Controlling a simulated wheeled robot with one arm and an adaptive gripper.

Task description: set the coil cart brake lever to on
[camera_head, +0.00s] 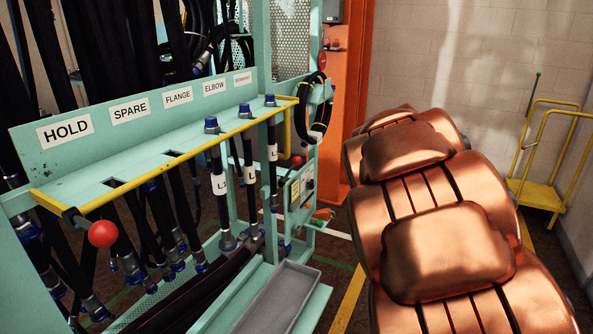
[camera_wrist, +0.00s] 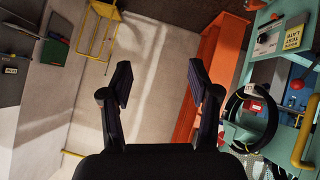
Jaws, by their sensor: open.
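The yellow cart (camera_head: 540,192) stands on the floor at the far right, by the pale wall, in the head view. In the head view my copper-coloured arm hides the gripper.
A green hose rack (camera_head: 140,145) with labelled slots, hanging hoses and a red ball (camera_head: 102,233) fills the left. A grey tray (camera_head: 276,298) sits low at its front. An orange post (camera_head: 352,100) stands behind. Floor shows between my arm and the cart.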

